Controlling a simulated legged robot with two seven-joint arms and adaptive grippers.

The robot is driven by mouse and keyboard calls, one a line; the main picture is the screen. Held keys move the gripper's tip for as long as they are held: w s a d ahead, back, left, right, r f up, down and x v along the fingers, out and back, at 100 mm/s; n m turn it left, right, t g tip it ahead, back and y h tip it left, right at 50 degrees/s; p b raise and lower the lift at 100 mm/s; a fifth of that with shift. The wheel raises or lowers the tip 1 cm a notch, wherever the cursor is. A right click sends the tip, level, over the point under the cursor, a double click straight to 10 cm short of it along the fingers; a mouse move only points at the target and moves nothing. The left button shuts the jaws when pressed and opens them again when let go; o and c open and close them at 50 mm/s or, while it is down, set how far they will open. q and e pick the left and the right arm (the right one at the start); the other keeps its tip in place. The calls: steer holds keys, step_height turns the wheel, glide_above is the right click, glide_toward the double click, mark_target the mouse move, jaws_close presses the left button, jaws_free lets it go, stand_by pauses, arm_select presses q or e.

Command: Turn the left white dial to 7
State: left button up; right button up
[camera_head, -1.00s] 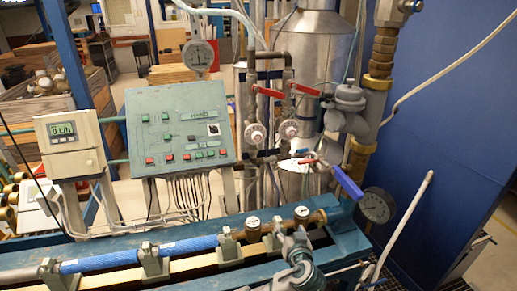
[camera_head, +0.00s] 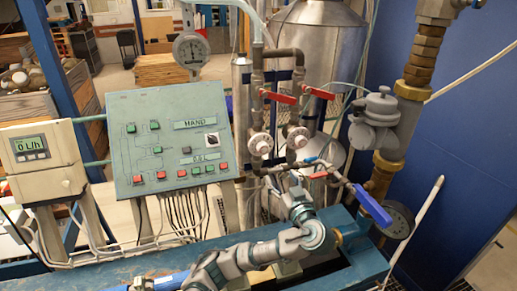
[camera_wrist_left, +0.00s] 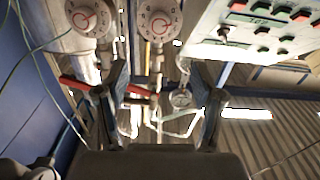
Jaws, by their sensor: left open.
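The left white dial (camera_head: 260,143) is round with red markings, on a pipe right of the green control panel; its reading is too small to tell. The right white dial (camera_head: 297,137) sits beside it. In the wrist view, which looks upside down, the left dial (camera_wrist_left: 158,20) is top centre, nearer the panel, and the right dial (camera_wrist_left: 85,18) is top left. My left gripper (camera_head: 281,182) is below the dials, apart from them. Its fingers (camera_wrist_left: 163,92) are spread, with nothing held between them. My right gripper does not show.
Red-handled valves (camera_head: 278,97) sit above the dials. The control panel (camera_head: 170,140) stands left. A blue bench beam (camera_head: 130,262) runs along the front.

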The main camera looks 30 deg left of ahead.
mark_target(264, 150)
arm_select(q)
steer(key=x, duration=0.5)
steer(key=p+x, duration=0.1)
steer(key=x, duration=0.4)
steer(key=s+a+p+x, duration=0.1)
steer(key=x, duration=0.5)
steer(key=shift+s+f, duration=0.1)
steer(key=shift+f, duration=0.05)
steer(key=shift+w+d, duration=0.1)
steer(key=shift+w, duration=0.15)
steer(key=shift+w+d, duration=0.2)
steer(key=shift+d, duration=0.3)
steer(key=shift+w+d, duration=0.15)
steer(key=shift+d, duration=0.3)
steer(key=shift+d+r, duration=0.3)
steer(key=shift+d, duration=0.15)
steer(key=shift+s+a+f, duration=0.1)
steer(key=shift+a, duration=0.65)
steer(key=c, duration=0.6)
steer(key=shift+a+f, duration=0.1)
steer(key=shift+a, duration=0.3)
steer(key=c, duration=0.6)
steer(key=shift+o, duration=0.3)
steer(key=shift+d, duration=0.2)
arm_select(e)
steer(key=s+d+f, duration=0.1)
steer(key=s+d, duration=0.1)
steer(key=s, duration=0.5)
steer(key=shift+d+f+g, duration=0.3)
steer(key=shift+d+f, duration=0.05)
